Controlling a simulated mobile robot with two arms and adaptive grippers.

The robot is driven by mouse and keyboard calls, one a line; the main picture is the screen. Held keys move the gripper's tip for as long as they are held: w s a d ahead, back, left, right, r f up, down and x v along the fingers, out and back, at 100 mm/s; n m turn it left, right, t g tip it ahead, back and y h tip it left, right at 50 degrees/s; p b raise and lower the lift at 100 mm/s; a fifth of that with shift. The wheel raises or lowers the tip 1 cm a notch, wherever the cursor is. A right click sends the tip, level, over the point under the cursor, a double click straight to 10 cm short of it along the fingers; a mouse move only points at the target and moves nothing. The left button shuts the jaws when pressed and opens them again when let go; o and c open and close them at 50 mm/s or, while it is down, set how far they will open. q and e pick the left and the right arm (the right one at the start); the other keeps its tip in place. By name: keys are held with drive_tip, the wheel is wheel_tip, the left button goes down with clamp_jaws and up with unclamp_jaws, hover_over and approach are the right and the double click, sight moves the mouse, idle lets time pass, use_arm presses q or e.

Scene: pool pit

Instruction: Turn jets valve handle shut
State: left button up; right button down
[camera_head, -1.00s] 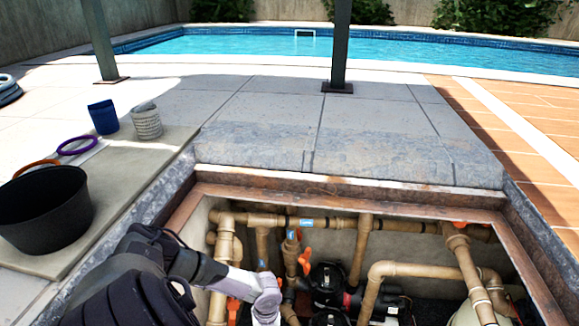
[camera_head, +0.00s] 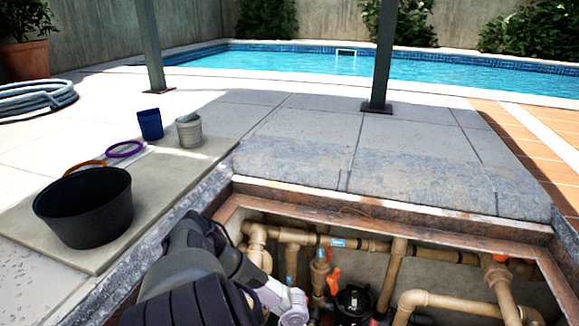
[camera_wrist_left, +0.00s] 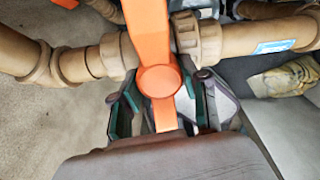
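An orange valve handle (camera_wrist_left: 150,35) with a round hub crosses a tan pipe in the left wrist view. My left gripper (camera_wrist_left: 166,118) has its fingers on either side of the handle's lower part. Gaps show beside the handle, and the fingers look open around it. A blue label (camera_wrist_left: 272,47) sits on the pipe to the right; its text is unreadable. In the head view my left arm reaches down into the pit, and its gripper is hidden below the frame. Another orange handle (camera_head: 334,278) stands on the pipework to its right. My right gripper is in neither view.
The pit has a rusty rim (camera_head: 390,210) and several tan pipes (camera_head: 440,299) close together. A black pump (camera_head: 353,302) sits among them. A black bucket (camera_head: 84,207), blue cup (camera_head: 150,124) and grey cup (camera_head: 189,130) stand left of the pit. A stone slab lies behind it.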

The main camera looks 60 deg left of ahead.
use_arm(q)
drive_tip(key=o, duration=0.5)
drive_tip(key=shift+c, duration=0.2)
wheel_tip(320, 180, up, 12)
drive_tip(key=shift+w, duration=0.45)
